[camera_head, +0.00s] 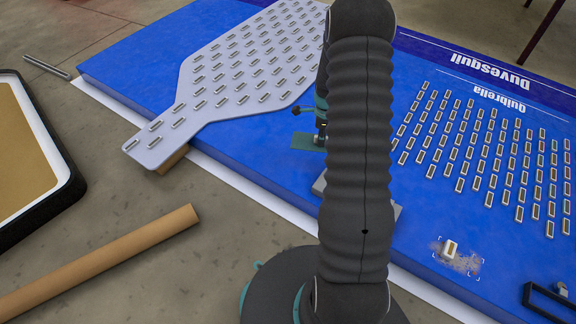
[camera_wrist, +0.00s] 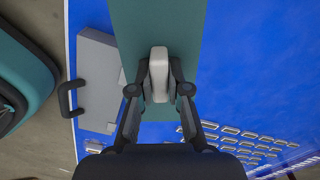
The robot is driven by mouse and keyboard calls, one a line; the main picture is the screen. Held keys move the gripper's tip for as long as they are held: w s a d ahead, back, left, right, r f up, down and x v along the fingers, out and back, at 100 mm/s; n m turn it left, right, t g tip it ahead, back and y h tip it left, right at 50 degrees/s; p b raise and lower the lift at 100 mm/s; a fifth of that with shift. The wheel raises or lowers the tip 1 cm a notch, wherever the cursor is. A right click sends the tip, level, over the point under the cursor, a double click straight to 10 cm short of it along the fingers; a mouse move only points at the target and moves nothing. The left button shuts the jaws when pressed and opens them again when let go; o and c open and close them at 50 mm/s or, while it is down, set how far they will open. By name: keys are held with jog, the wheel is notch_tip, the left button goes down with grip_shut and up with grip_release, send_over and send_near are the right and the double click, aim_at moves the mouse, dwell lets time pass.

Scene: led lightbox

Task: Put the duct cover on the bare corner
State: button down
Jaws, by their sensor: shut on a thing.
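A flat teal plate with a pale grey grip (camera_wrist: 158,72) fills the middle of the wrist view; I take it for the duct cover (camera_wrist: 130,35). My gripper (camera_wrist: 159,92) is shut on the pale grey grip, one finger on each side. In the head view the teal plate (camera_head: 304,141) shows left of my arm, over the blue panel (camera_head: 235,185). I cannot tell whether it touches the panel. A scuffed patch (camera_head: 467,266) inside corner marks, near the panel's front edge at the lower right, holds one small module (camera_head: 449,249). I cannot tell which corner is the bare one.
A pale grey slotted board (camera_head: 235,75) lies across the panel's left part. Rows of small modules (camera_head: 485,150) cover the right. A grey block (camera_wrist: 98,75) sits by the panel edge. A brown tube (camera_head: 100,262) and black-rimmed tray (camera_head: 68,195) lie left; a black bracket (camera_head: 545,293) lies right.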

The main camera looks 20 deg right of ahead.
jog(key=b, duration=0.1)
send_over(289, 164)
jog(key=f, duration=0.7)
jog(key=shift+w, duration=0.2)
jog(key=shift+f+b, duration=0.45)
jog(key=shift+f, duration=1.5)
jog(key=shift+f, duration=0.15)
jog(key=c, duration=1.1)
grip_release()
jog(key=shift+c, duration=0.2)
